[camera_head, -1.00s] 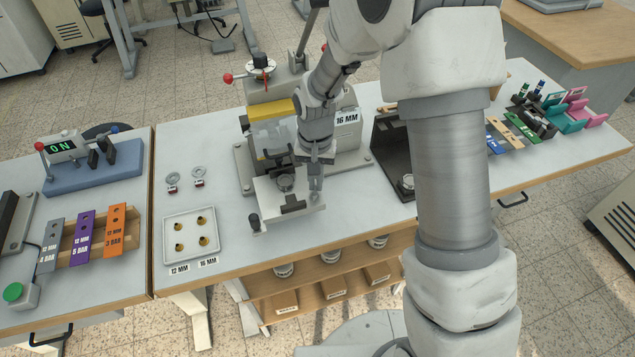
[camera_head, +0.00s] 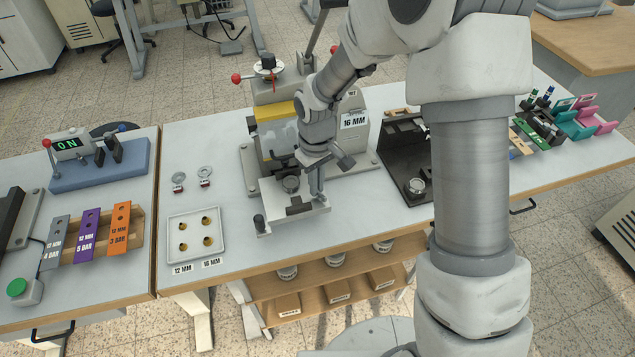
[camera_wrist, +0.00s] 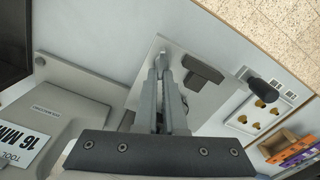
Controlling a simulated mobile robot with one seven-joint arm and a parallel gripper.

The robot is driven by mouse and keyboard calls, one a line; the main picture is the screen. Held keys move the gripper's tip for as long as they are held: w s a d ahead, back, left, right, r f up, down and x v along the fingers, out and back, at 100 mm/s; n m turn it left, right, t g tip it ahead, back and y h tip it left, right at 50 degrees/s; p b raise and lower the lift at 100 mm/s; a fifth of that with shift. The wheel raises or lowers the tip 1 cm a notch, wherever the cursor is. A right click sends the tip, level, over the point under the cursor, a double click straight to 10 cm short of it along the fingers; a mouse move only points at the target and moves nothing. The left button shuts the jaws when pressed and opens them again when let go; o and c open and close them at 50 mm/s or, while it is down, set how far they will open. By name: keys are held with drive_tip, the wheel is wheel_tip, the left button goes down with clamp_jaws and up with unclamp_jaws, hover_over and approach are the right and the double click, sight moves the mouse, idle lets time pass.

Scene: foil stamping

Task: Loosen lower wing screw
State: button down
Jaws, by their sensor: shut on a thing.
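My gripper (camera_head: 319,197) points down at the front right part of the press's light plate (camera_head: 275,222). In the wrist view, its two long grey fingers (camera_wrist: 164,62) are close together at their tips. They are shut on the lower wing screw, which the fingertips mostly hide; a small grey piece (camera_wrist: 189,63) shows beside them. A dark block (camera_head: 300,208) on the plate is just left of the fingers and also shows in the wrist view (camera_wrist: 206,72). A black knob (camera_head: 259,222) stands at the plate's front left corner.
The press body with a 16 MM label (camera_head: 354,121) stands behind my gripper. A white tray (camera_head: 172,226) with several brass pieces lies to the left. A black fixture (camera_head: 391,158) stands to the right. The table's front edge is close.

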drive_tip(key=shift+s+n, duration=0.15)
drive_tip(key=shift+n, duration=0.25)
drive_tip(key=c, duration=1)
unclamp_jaws()
wheel_tip(320, 180, up, 17)
drive_tip(key=p, duration=0.1)
drive_tip(key=shift+r, duration=0.2)
